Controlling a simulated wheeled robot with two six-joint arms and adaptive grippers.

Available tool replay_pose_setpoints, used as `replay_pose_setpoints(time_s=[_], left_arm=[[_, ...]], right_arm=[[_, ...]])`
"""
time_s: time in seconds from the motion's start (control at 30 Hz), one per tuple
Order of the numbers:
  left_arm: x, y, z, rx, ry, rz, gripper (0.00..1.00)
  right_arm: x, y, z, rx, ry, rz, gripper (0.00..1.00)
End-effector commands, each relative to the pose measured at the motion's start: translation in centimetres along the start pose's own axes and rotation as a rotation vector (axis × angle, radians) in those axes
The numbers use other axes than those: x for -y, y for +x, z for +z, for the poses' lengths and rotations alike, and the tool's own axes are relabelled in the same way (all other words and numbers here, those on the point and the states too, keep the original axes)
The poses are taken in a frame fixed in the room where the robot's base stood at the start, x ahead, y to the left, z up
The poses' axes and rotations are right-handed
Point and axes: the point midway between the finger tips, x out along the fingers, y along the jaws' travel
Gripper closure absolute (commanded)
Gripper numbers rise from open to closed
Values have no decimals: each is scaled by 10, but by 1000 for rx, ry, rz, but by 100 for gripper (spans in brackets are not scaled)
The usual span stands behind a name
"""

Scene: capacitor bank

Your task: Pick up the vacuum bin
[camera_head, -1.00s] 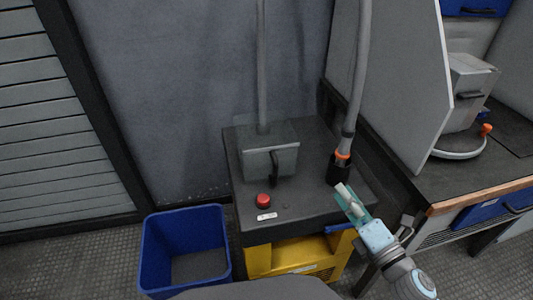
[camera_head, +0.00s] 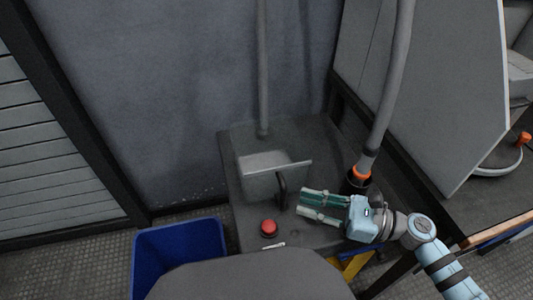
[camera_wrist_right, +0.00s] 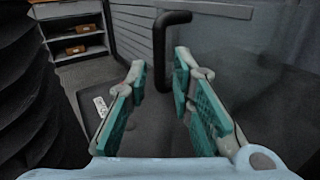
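The vacuum bin, which I take to be the grey box (camera_head: 262,180) with a dark upright handle (camera_head: 282,190), stands on the dark-topped unit in the head view. My right gripper (camera_head: 302,202) is open and empty, pointing left, its fingertips just right of the handle. In the right wrist view the dark bar handle (camera_wrist_right: 160,50) stands ahead, in line with the gap between the two open green-padded fingers (camera_wrist_right: 160,68). The box's grey wall (camera_wrist_right: 240,50) fills the right of that view. Contact with the handle does not show. My left gripper is out of view.
A red button (camera_head: 268,227) sits on the unit's top (camera_head: 236,142) in front of the box. A grey hose (camera_head: 385,90) with an orange collar rises behind my right gripper. A blue open bin (camera_head: 178,240) is on the floor at left. A grey panel stands at right.

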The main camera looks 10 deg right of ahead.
Motion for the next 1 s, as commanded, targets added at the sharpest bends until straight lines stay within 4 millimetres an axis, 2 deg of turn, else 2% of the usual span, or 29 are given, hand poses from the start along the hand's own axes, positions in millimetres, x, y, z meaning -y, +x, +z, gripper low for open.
replay_pose_setpoints(time_s=[0.17,0.4,0.63,0.77,1.0], left_arm=[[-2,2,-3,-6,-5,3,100],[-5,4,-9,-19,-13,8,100],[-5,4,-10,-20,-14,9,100],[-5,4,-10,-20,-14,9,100],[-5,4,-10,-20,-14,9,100]], right_arm=[[1,20,1,5,-1,-10,78],[5,60,3,5,0,-15,78],[4,64,3,1,1,-13,80],[4,64,3,1,1,-12,100],[4,64,3,3,0,-11,100]])
